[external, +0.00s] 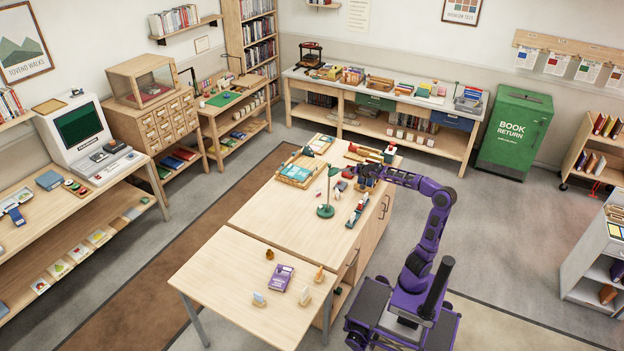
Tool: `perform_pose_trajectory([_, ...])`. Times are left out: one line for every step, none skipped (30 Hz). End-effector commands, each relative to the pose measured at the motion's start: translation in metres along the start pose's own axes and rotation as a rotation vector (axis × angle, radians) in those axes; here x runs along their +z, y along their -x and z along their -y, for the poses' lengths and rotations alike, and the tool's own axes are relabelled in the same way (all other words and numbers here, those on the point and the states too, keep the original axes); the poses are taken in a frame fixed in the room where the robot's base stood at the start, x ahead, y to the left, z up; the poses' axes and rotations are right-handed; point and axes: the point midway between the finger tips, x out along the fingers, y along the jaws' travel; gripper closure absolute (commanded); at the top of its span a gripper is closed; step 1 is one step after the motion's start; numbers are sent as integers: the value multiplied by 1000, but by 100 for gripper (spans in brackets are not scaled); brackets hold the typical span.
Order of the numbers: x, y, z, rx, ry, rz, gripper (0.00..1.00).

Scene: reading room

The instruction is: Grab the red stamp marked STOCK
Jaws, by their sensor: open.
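My gripper (364,184) is at the end of the purple arm, over the right side of the long wooden table (270,212). It is open. Several small red, white and dark items lie close under and around it, including a small red and white item (347,173) just to its left. No lettering can be read at this size, so I cannot tell which item is the red stamp marked STOCK. The gripper and wrist hide part of the tabletop there, and no contact with any item can be made out.
A green desk lamp (326,210) stands close to the left of my gripper. A narrow tray of coloured items (357,211) lies near the table's right edge. A wooden tray (299,172) sits at the far left. The table's left front area is clear.

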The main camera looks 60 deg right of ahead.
Motion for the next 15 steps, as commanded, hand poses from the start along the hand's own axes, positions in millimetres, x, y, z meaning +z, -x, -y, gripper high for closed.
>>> perform_pose_trajectory([-6, -4, 3, 1, 3, -26, 22])
perform_pose_trajectory([-10, -5, 5, 1, 7, -42, 22])
perform_pose_trajectory([-16, -6, 8, 4, 14, -64, 22])
perform_pose_trajectory([-20, -7, 10, 7, 22, -81, 22])
perform_pose_trajectory([-25, -8, 14, 10, 36, -101, 22])
perform_pose_trajectory([-30, -7, 17, 18, 59, -127, 22])
perform_pose_trajectory([-34, -6, 21, 24, 80, -145, 22])
perform_pose_trajectory([-37, -5, 24, 32, 101, -161, 22])
perform_pose_trajectory([-40, -3, 28, 45, 131, -181, 22])
perform_pose_trajectory([-42, -1, 30, 56, 154, -195, 22])
perform_pose_trajectory([-43, 0, 33, 68, 178, -208, 22])
perform_pose_trajectory([-44, 3, 36, 85, 210, -223, 22])
perform_pose_trajectory([-45, 4, 37, 101, 232, -232, 22])
perform_pose_trajectory([-45, 6, 38, 119, 255, -241, 22])
perform_pose_trajectory([-44, 8, 39, 141, 280, -248, 22])
